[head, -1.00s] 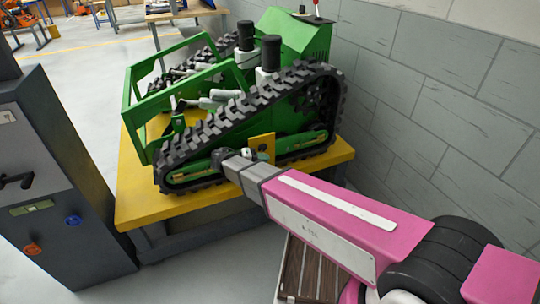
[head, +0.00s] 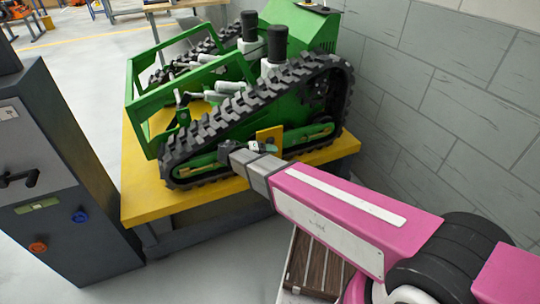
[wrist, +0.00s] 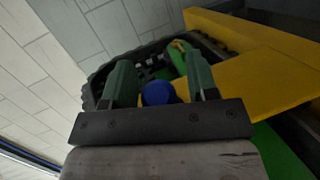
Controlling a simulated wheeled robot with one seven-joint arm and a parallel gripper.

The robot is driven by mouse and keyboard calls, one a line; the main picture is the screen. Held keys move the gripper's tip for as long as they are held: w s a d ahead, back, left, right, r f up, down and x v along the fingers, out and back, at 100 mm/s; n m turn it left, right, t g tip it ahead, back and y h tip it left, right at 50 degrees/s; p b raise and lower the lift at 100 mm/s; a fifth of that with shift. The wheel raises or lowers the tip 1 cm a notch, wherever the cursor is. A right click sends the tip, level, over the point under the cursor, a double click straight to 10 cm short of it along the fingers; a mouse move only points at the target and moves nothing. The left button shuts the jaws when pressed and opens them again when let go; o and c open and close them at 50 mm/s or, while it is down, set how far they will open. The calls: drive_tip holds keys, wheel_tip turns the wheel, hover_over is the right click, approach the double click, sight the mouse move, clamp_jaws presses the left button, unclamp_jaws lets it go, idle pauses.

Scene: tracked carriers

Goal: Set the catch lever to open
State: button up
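The green tracked carrier (head: 300,62) stands on a yellow-topped table (head: 146,200). A yellow plate (head: 270,138) sits at its near track; a yellow surface also shows in the wrist view (wrist: 250,80). My gripper (head: 248,146) is at the near track beside this plate. In the wrist view, a round blue knob (wrist: 158,92), which looks like the catch lever's end, sits between the two spread green-grey fingers of my gripper (wrist: 160,78). A gap shows at the knob's right side; contact on the left cannot be told. The lever's shaft is hidden, and the head view does not show the knob clearly.
A dark grey cabinet (head: 75,165) with a handle and round blue and orange knobs stands at the left. A grey block wall (head: 440,100) closes off the right. A brown slatted thing (head: 315,268) lies below my arm. Floor is open at the back left.

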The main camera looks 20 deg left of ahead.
drive_tip(key=v, duration=1.1)
idle(0.4)
